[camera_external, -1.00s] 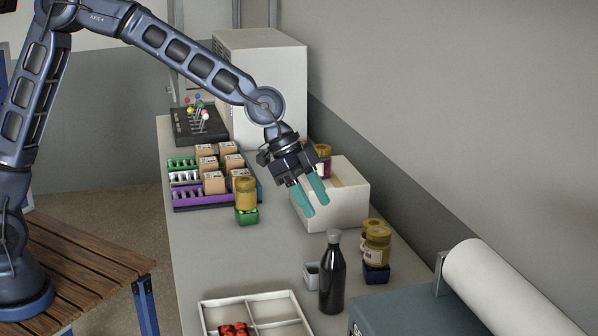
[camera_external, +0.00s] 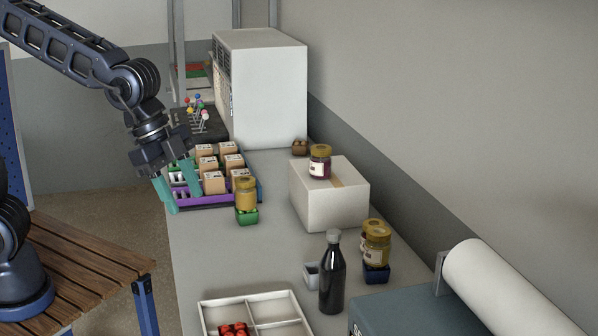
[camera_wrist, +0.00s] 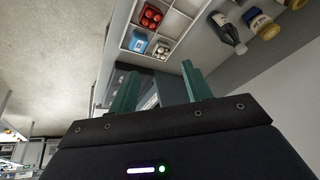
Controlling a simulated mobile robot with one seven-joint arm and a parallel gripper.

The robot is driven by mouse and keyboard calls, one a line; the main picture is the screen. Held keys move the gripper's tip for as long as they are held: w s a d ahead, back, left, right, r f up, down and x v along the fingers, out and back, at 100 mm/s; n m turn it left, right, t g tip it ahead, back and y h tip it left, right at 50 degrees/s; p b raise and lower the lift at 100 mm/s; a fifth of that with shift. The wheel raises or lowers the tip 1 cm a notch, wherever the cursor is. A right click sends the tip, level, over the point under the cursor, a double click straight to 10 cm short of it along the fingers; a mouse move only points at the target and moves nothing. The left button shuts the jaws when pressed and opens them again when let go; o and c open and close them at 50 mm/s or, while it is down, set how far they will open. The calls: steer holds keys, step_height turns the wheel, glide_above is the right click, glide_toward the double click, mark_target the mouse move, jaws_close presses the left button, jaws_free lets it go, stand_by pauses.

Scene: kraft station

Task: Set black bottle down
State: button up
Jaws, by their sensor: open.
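The black bottle (camera_external: 332,276) has a grey cap and stands upright on the counter, right of the white divided tray. It also shows in the wrist view at the top right (camera_wrist: 226,30). My gripper (camera_external: 182,202) is open and empty, with its teal fingers pointing down at the left edge of the counter, in front of the purple rack. It is well apart from the bottle. In the wrist view the two teal fingers (camera_wrist: 158,92) are spread with nothing between them.
A white divided tray (camera_external: 248,297) holds red items. A small grey bin (camera_external: 311,276) and yellow-lidded jars (camera_external: 376,249) stand near the bottle. A white box (camera_external: 328,200) carries a dark jar (camera_external: 320,161). Racks with small cartons (camera_external: 214,183) lie near my gripper. The counter's middle is clear.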

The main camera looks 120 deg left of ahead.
steer(key=s+d, duration=0.4)
steer(key=s, duration=0.5)
steer(key=s+d, duration=0.4)
steer(key=s, duration=0.5)
steer(key=s+d+h, duration=0.1)
steer(key=s+d, duration=0.3)
steer(key=s, duration=0.5)
steer(key=shift+s+r+n, duration=0.2)
steer(key=shift+n, duration=0.1)
